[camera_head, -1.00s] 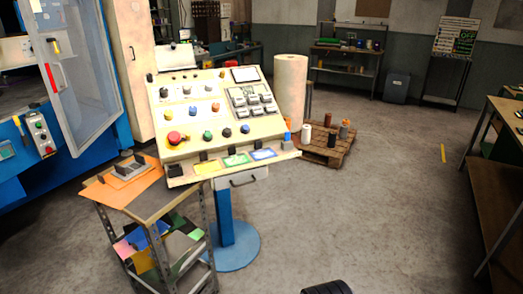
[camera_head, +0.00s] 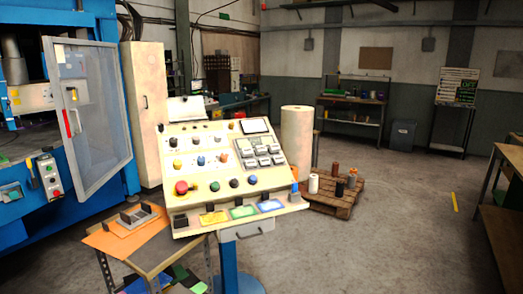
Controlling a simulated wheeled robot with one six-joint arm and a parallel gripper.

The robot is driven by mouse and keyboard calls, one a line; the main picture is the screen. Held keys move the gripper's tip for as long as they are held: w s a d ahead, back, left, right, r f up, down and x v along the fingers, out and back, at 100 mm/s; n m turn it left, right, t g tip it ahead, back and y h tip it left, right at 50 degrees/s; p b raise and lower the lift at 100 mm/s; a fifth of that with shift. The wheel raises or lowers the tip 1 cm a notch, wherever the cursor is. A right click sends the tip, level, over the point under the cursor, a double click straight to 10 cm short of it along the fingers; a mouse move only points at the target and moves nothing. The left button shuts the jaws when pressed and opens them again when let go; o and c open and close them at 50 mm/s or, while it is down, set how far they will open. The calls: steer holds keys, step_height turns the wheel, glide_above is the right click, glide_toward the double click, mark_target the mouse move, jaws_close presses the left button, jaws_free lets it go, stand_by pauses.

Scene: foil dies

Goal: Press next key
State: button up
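A slanted cream control console (camera_head: 215,170) stands left of centre on a blue post (camera_head: 228,265). It bears several coloured knobs and buttons, including a large red button (camera_head: 182,187) at its lower left. A block of grey keys (camera_head: 260,152) sits at its upper right, under a small dark-framed display (camera_head: 255,125). The key labels are too small to read, so I cannot tell which one is the next key. Yellow, green and blue cards lie along the console's lower ledge. My gripper is not in view.
A small cart (camera_head: 158,262) with orange sheets stands at the console's front left. A blue machine with an open clear door (camera_head: 100,125) is at the left. A pallet (camera_head: 337,203) with spools and a tall pale roll (camera_head: 297,140) stand behind.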

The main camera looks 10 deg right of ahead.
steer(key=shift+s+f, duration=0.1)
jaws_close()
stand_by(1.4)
